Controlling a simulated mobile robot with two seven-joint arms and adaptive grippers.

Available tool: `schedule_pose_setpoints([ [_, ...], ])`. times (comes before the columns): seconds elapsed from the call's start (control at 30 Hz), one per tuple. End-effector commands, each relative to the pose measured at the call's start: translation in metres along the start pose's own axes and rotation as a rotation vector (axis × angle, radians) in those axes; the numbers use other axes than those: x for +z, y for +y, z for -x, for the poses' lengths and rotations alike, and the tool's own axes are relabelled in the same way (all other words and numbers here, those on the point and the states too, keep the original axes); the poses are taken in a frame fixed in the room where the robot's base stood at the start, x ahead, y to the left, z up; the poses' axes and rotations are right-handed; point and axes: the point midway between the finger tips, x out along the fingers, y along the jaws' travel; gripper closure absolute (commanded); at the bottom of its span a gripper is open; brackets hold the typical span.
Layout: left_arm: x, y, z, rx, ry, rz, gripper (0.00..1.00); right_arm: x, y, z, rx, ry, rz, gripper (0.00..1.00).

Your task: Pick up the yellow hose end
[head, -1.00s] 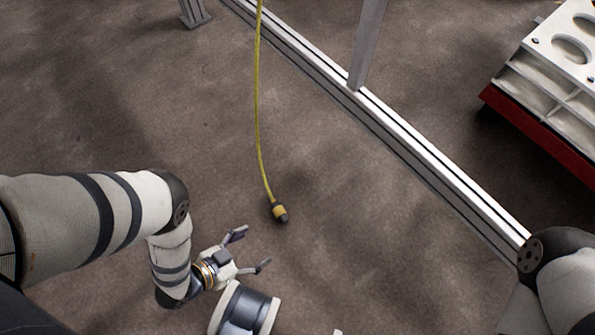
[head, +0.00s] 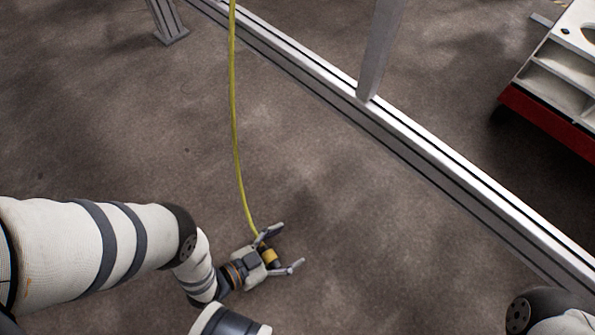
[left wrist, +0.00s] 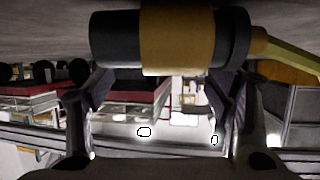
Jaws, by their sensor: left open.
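The yellow hose (head: 236,130) hangs down from the top of the head view. Its end, a black fitting with a yellow band (head: 270,256), is at my left gripper (head: 280,248). The gripper is open, with one finger on either side of the hose end in the head view. In the left wrist view the hose end (left wrist: 175,42) lies crosswise, large and close, across the top, above the two spread fingers (left wrist: 155,95). I cannot tell whether they touch it. Only part of my right arm shows at the lower right; its gripper is not in view.
A metal rail (head: 430,155) runs diagonally across the floor, with an upright post (head: 378,50) on it. A white rack on a red base (head: 555,125) stands at the upper right.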

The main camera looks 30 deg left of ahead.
Motion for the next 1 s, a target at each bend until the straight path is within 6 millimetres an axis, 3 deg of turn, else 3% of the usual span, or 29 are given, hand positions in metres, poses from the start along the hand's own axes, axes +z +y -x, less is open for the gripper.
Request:
schedule_pose_setpoints([
  [0.13, 0.002, 0.000, -0.022, 0.000, -0.001, 0.001, 0.27, -0.007, -0.001, -0.005, -0.001, -0.005, 0.002, 0.50],
  [0.37, 0.001, 0.000, -0.024, 0.000, -0.002, 0.001, 0.27, -0.007, -0.001, -0.005, -0.001, -0.005, 0.003, 0.50],
  [0.6, 0.001, 0.000, -0.024, 0.000, -0.002, 0.001, 0.81, -0.007, -0.001, -0.005, -0.001, -0.005, 0.003, 0.50],
  [0.7, 0.001, 0.000, -0.023, 0.000, -0.002, 0.001, 1.00, -0.007, -0.001, -0.005, -0.001, -0.005, 0.003, 0.50],
  [0.9, 0.001, 0.000, -0.023, 0.000, -0.002, 0.001, 0.99, -0.007, -0.001, -0.005, -0.001, -0.005, 0.003, 0.50],
  [1.0, 0.001, 0.000, -0.023, 0.000, -0.002, 0.001, 0.77, -0.007, -0.001, -0.005, -0.001, -0.005, 0.003, 0.50],
])
